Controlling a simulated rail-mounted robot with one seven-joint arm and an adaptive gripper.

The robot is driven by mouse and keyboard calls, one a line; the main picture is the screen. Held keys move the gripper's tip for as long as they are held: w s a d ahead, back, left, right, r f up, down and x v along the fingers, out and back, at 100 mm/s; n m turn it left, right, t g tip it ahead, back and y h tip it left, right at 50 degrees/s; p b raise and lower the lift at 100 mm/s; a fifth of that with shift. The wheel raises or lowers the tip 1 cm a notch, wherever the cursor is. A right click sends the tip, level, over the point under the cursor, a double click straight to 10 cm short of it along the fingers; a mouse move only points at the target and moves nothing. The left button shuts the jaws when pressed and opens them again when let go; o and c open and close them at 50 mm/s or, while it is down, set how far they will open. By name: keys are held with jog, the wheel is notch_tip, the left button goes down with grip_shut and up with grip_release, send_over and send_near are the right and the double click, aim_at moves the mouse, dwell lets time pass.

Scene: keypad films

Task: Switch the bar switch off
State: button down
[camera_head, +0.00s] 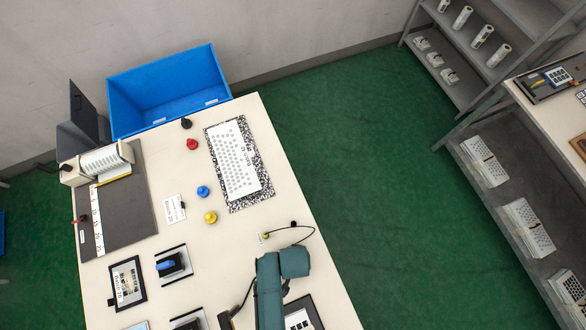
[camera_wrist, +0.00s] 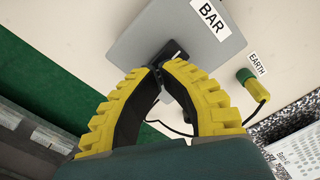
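The bar switch is a grey plate (camera_wrist: 140,35) with a white BAR label (camera_wrist: 209,17) in the wrist view. Its black handle (camera_wrist: 172,50) rises from the plate's lower middle. My gripper (camera_wrist: 158,69) has yellow ribbed fingers with dark inner pads. The fingertips come together right at the near side of the handle, and nothing clear shows between them. Whether they touch the handle I cannot tell. In the head view my teal arm covers this area, and I cannot make out the switch or the fingertips there.
A speckled board with a white keypad (camera_head: 237,163), coloured knobs and a blue crate (camera_head: 167,88) stand farther along. The right table edge is close; green floor lies beyond.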

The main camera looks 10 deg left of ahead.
jog(key=shift+f+b, duration=0.4)
jog(key=shift+f, duration=0.25)
jog(key=shift+r, duration=0.1)
notch_tip(320, 180, up, 7)
jog(key=p, duration=0.8)
jog(key=shift+r, duration=0.1)
jog(key=shift+w+d, duration=0.1)
